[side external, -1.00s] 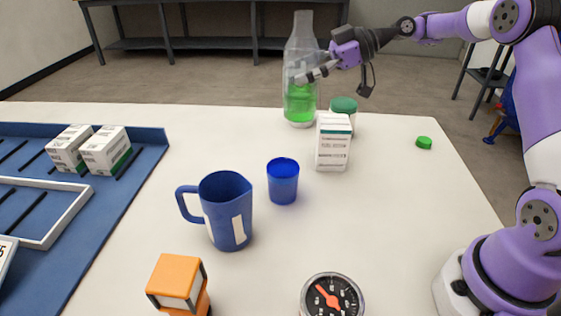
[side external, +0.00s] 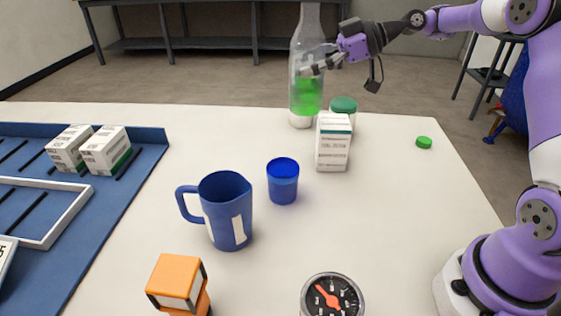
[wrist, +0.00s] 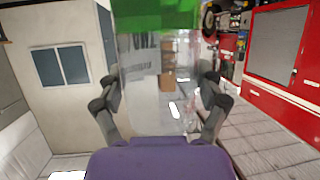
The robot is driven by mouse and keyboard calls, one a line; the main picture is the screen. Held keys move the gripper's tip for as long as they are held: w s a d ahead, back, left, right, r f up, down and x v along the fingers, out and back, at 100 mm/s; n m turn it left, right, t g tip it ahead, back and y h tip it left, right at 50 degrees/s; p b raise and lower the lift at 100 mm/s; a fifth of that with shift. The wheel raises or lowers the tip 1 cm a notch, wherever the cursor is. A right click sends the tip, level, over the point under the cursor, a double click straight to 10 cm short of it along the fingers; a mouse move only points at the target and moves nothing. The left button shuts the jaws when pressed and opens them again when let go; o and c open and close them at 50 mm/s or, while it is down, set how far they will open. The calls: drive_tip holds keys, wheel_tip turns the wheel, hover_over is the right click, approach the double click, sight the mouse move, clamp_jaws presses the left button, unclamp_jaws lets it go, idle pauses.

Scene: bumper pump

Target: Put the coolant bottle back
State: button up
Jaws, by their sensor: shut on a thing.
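The coolant bottle (side external: 306,93) is clear with green liquid in its lower part. It is upright at the far edge of the table, its top cut off by the picture. My gripper (side external: 312,69) is shut on its clear upper body from the right. In the wrist view the clear bottle (wrist: 155,85) fills the space between my two fingers (wrist: 157,100), with green liquid at the top of the picture. A small whitish round shape (side external: 301,121) shows just under the bottle; I cannot tell what it is. A green cap (side external: 424,142) lies at the right of the table.
A white carton (side external: 333,148) and a green-lidded jar (side external: 344,106) stand close right of the bottle. A blue cup (side external: 283,187), blue jug (side external: 229,215), orange block (side external: 178,283) and gauge (side external: 332,297) are nearer. A blue tray (side external: 150,150) with cartons lies left.

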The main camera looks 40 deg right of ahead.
drive_tip(key=s+d+r+m+t+h, duration=0.5)
drive_tip(key=s+r+m+h, duration=0.15)
drive_tip(key=s, duration=0.25)
drive_tip(key=s+d+f+m+g+h, duration=0.2)
drive_tip(key=d+f+m+g+h, duration=0.1)
drive_tip(key=d+f+m+h, duration=0.4)
drive_tip(key=s+d+f+m+g+h, duration=0.25)
drive_tip(key=d+f+m+h, duration=0.25)
drive_tip(key=f+m+h, duration=0.35)
drive_tip(key=s+d+r+m+g+h, duration=0.1)
drive_tip(key=s+r+m+g+h, duration=0.1)
drive_tip(key=m+g, duration=0.25)
wheel_tip(320, 180, down, 8)
drive_tip(key=shift+s+r+g, duration=0.2)
drive_tip(key=shift+r+g, duration=0.05)
drive_tip(key=shift+g, duration=0.15)
drive_tip(key=shift+a+n, duration=0.1)
drive_tip(key=shift+n, duration=0.15)
